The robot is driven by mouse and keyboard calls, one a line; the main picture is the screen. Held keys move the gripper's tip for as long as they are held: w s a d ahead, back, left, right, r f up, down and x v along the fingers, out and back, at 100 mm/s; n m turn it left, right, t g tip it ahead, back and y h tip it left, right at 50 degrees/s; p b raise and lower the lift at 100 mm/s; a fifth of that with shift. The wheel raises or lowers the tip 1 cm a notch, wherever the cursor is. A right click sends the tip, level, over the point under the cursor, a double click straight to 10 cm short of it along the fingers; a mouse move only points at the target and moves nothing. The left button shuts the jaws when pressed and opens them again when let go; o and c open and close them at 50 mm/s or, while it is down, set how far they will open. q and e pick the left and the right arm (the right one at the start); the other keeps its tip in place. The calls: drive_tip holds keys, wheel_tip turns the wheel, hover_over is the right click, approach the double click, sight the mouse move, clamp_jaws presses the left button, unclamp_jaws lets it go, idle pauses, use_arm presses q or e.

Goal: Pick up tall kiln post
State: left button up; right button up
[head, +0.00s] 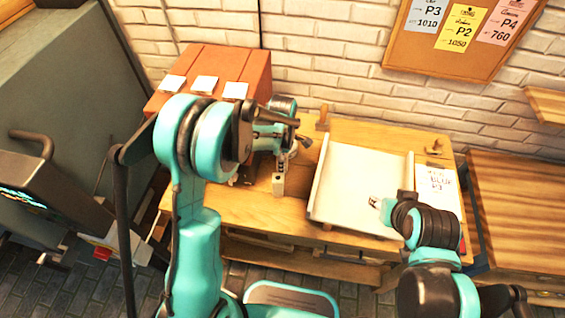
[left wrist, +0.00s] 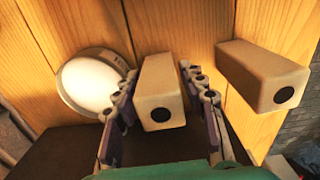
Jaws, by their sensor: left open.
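In the left wrist view a pale, square-sided post (left wrist: 158,92) with a dark round hole in its end lies between the two fingers of my left gripper (left wrist: 160,70). The gripper is open, with a finger on each side of the post. A second similar post (left wrist: 258,78) stands to the right, outside the fingers. I cannot tell from the picture which is taller. In the head view a pale post (head: 278,186) shows at the table's front left, below my left gripper (head: 284,146). My right gripper (head: 378,204) is over the white tray; its jaws are too small to read.
The wooden table (head: 245,208) carries a large white tray (head: 362,165) and a paper sheet (head: 437,188). A white round dish (left wrist: 90,82) lies left of the posts. A reddish-brown box (head: 215,62) with white cards stands at the back left.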

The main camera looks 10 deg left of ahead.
use_arm(q)
drive_tip(key=shift+r, duration=0.1)
clamp_jaws()
drive_tip(key=shift+r, duration=0.1)
